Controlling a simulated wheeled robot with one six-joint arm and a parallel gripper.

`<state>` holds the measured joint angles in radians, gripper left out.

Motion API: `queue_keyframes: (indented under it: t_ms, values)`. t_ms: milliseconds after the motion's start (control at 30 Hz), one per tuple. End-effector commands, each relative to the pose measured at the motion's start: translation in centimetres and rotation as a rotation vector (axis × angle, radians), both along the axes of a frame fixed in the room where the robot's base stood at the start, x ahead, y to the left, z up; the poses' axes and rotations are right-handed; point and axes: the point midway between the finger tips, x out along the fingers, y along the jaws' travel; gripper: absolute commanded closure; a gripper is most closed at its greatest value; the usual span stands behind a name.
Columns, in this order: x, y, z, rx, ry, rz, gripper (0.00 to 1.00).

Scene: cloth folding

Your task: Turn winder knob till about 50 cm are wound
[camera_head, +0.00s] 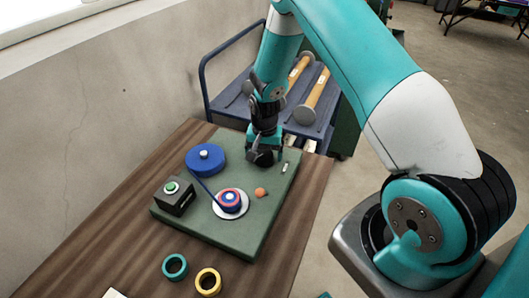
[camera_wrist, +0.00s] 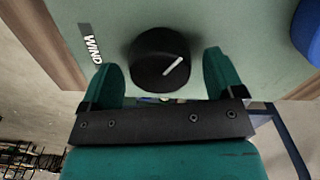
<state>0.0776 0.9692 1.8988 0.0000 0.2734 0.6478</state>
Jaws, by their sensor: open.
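A round black knob (camera_wrist: 162,58) with a white pointer line sits on the green board beside a "WIND" label (camera_wrist: 90,44). My gripper (camera_wrist: 160,68) is open, with one finger on each side of the knob. A gap shows on the left; contact on the right is unclear. In the head view my gripper (camera_head: 264,144) is over the board's far end. A blue spool (camera_head: 206,163) feeds a blue strip to a small reel (camera_head: 230,201) with blue and red rings on a white disc. The wound length cannot be read.
The green board (camera_head: 222,236) lies on a wooden table (camera_head: 130,235). It carries a black box (camera_head: 173,200) with a green button and an orange dot (camera_head: 261,192). Teal (camera_head: 175,266) and yellow (camera_head: 208,282) rings lie in front. A blue cart (camera_head: 225,88) stands behind.

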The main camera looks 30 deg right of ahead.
Motion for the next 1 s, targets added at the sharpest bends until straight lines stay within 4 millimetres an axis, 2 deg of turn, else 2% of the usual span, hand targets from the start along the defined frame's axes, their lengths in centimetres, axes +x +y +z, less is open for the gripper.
queue_keyframes:
  t_ms: [367,467,600,1000]
  values:
    - [0.01,0.01,-0.75,0.0,0.0,0.0,0.13]
    - [0.01,0.01,-0.74,0.0,0.0,0.0,0.31]
    - [-0.01,0.01,-0.73,0.0,0.0,0.0,0.62]
    - [-0.02,-0.01,-0.8,0.0,0.0,-0.069,0.62]
